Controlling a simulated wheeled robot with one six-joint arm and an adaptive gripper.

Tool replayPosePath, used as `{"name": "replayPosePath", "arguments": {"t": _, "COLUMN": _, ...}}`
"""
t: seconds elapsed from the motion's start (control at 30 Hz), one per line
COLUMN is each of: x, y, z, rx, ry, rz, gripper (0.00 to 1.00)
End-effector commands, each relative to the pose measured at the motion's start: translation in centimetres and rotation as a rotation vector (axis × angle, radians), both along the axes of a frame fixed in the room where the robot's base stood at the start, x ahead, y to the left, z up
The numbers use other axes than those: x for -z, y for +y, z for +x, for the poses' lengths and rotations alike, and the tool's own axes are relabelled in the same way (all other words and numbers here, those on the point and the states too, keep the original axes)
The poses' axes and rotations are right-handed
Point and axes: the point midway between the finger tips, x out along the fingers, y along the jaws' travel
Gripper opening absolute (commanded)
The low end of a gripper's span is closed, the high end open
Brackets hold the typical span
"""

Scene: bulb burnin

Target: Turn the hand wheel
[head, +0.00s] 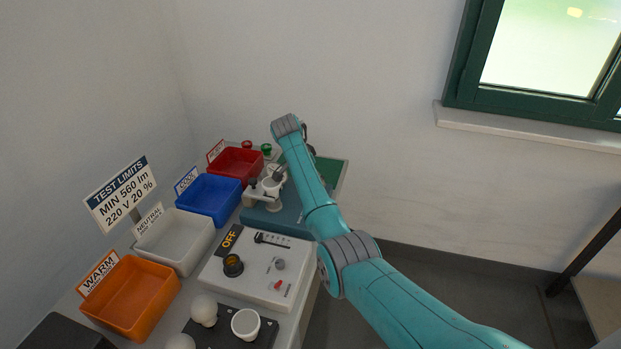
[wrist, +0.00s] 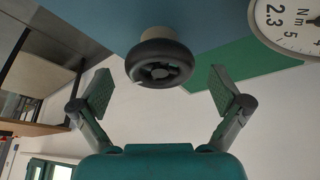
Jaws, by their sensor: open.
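The hand wheel (wrist: 160,62) is a dark round wheel with a spoked face and a pale hub behind it. It shows at the upper middle of the wrist view. My gripper (wrist: 165,90) is open, with one finger on each side of the wheel in the picture. Clear gaps show between the fingers and the rim, and nothing is held. A white dial (wrist: 288,24) marked Nm and 2.3 is at the upper right of that view. In the head view my arm reaches over the teal fixture (head: 288,219); I cannot make out the wheel there.
Red (head: 236,162), blue (head: 209,200), white (head: 175,240) and orange bins (head: 131,297) line the left of the bench. A white control box (head: 256,266) with an OFF sign stands before the fixture. A black bulb tray (head: 230,333) is nearer. Open floor lies right.

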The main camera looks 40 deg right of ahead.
Motion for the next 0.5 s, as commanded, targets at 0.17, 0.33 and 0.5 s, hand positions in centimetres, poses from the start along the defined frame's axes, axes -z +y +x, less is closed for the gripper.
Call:
{"name": "replayPosePath", "arguments": {"t": 0.17, "x": -0.2, "y": 0.0, "z": 0.0, "rx": 0.001, "ry": -0.001, "rz": -0.001, "gripper": 0.99}}
{"name": "replayPosePath", "arguments": {"t": 0.33, "x": -1.7, "y": 0.7, "z": 0.0, "rx": 0.0, "ry": -0.003, "rz": -0.002, "gripper": 0.99}}
{"name": "replayPosePath", "arguments": {"t": 0.5, "x": -4.7, "y": 1.9, "z": -0.1, "rx": 0.0, "ry": -0.003, "rz": -0.002, "gripper": 0.99}}
